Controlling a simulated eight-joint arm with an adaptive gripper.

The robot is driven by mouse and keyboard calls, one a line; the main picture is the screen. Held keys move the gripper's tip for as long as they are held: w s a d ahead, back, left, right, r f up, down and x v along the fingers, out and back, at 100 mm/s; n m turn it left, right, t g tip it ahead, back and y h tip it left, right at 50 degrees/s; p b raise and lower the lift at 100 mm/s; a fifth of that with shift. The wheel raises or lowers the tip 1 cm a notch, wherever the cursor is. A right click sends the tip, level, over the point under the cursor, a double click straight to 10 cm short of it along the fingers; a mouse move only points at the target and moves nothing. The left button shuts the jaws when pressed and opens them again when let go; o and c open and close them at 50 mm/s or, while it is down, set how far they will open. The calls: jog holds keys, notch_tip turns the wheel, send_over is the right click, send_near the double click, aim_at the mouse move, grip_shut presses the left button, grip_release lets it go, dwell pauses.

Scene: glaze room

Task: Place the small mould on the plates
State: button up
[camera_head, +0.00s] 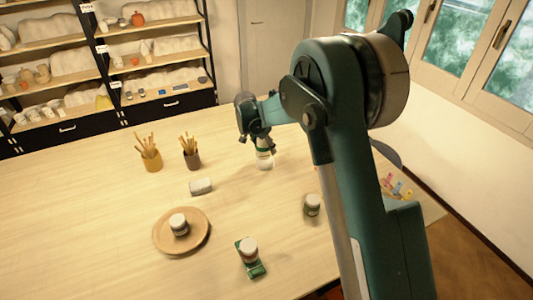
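A round tan plate (160,241) lies on the table at the lower left, with a small jar (179,225) standing on it. A small whitish block (201,187) lies on the table behind the plate; it may be the small mould, but its details are too small to tell. My gripper (262,146) points down at the far middle of the table. A white and green bottle or jar (264,160) stands directly below it, and its top is partly hidden by the fingers. I cannot tell whether the fingers touch it or how far they are apart.
Two cups of wooden tools, one yellow (151,160) and one dark (192,159), stand at the back left. A jar (312,206) stands right of centre. Another jar (249,248) stands on a green item (257,270) in front. Small coloured items (397,186) lie at the right. The table's left is clear.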

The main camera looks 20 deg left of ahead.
aim_at(266, 152)
jog(key=shift+f, duration=1.85)
jog(key=shift+f, duration=0.15)
jog(key=o, duration=1)
jog(key=shift+o, duration=0.2)
jog(key=shift+r, duration=0.2)
jog(key=shift+v, duration=5.95)
jog(key=shift+d, duration=0.1)
